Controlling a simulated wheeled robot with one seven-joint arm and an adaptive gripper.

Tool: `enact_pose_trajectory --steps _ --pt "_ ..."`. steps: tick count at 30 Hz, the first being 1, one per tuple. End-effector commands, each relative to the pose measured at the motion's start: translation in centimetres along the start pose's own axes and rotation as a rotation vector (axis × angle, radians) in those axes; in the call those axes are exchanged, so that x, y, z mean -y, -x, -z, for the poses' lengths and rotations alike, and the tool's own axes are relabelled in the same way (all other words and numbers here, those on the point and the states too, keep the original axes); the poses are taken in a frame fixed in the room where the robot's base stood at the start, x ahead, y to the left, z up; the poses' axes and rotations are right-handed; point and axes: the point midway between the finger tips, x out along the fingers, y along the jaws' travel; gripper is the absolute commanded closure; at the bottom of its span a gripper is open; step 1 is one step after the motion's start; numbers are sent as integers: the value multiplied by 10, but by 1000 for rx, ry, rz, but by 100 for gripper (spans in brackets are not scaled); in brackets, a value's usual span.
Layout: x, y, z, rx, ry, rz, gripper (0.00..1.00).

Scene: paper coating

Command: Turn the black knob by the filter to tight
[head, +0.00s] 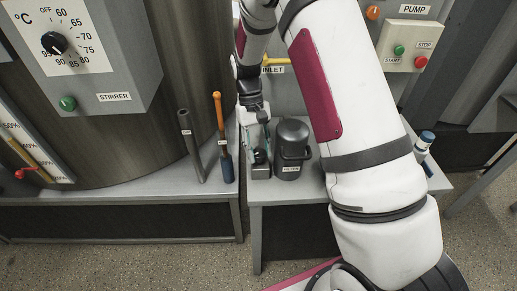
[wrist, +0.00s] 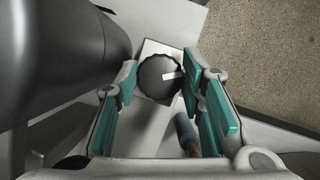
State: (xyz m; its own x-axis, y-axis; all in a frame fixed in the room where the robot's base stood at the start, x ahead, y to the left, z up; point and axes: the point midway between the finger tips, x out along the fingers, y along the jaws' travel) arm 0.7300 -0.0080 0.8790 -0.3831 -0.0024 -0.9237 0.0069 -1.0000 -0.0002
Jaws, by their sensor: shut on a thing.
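The black knob (wrist: 157,80) has a ridged rim and a white mark, which points right in the wrist view. It sits on a pale block beside the filter; in the head view it shows small and partly hidden (head: 260,156). My gripper (wrist: 160,75) is shut on the knob, with teal pads on both sides of it. In the head view my gripper (head: 258,140) reaches down from above to the knob. The dark grey filter (head: 292,140) stands just right of it in the head view and fills the left of the wrist view (wrist: 65,50). No tight marking is readable.
A grey tube (head: 191,145) and an orange-handled tool with a blue end (head: 222,140) stand upright left of the knob. The stirrer panel (head: 90,60) is at upper left, the pump box (head: 408,45) at upper right. A blue-capped item (head: 425,140) stands right of my arm.

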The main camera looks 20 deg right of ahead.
Motion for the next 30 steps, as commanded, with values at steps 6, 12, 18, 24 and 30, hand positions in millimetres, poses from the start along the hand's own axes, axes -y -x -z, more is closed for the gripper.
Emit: enact_pose_trajectory --steps 6,12,18,24,30 --pt "0 1 0 -2 -10 4 92" --pt "0 0 0 -2 -10 4 92" --pt "0 0 0 -1 -9 3 44" --pt "0 0 0 -1 -6 1 44" --pt "1 0 -1 0 117 -50 44"
